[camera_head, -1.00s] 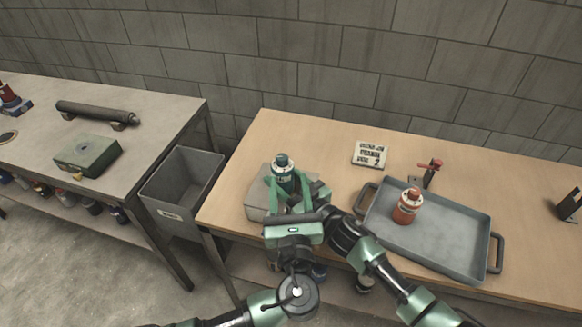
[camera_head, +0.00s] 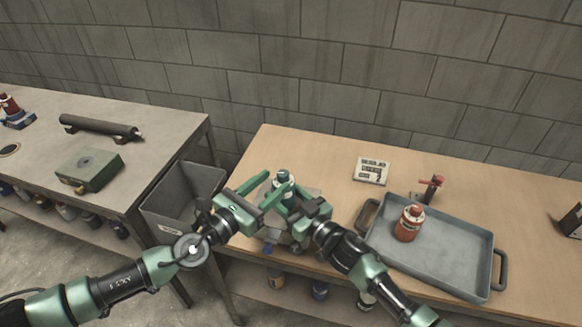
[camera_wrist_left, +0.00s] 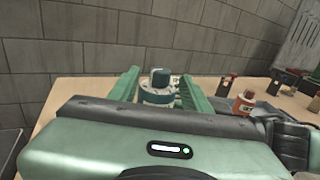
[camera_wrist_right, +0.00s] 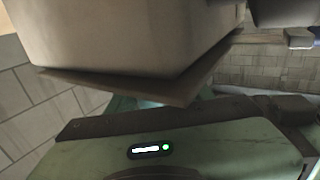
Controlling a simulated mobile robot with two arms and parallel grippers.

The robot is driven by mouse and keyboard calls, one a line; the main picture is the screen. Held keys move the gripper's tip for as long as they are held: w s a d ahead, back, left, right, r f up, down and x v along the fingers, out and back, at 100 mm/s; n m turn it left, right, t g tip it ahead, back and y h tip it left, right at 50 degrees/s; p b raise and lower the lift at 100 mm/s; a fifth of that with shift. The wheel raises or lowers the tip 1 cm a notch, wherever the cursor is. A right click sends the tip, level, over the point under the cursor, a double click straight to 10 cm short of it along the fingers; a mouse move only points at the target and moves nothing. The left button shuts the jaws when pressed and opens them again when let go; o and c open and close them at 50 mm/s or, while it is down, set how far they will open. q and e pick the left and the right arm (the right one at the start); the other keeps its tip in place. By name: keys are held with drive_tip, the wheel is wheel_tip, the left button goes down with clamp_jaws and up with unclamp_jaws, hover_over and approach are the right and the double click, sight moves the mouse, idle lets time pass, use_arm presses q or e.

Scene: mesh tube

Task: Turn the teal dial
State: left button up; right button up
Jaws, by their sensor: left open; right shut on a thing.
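The teal dial (camera_head: 284,178) has a bottle-like shape with a dark teal top and a pale band. It stands upright on a grey block (camera_head: 306,190) near the front left of the wooden table. My left gripper (camera_head: 272,184) is open, reaching in from the left with its fingers either side of the dial. In the left wrist view the dial (camera_wrist_left: 159,86) shows between those fingers. In the right wrist view the block (camera_wrist_right: 130,35) hides most of the contact.
A grey tray (camera_head: 450,255) with a red bottle (camera_head: 409,223) lies to the right. A grey bin (camera_head: 180,192) sits between the tables. The left table (camera_head: 165,130) holds a green box (camera_head: 89,169).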

sight(287, 171)
use_arm(q)
drive_tip(key=x, duration=0.7)
drive_tip(key=shift+w+d, duration=0.15)
drive_tip(key=shift+d, duration=0.1)
clamp_jaws()
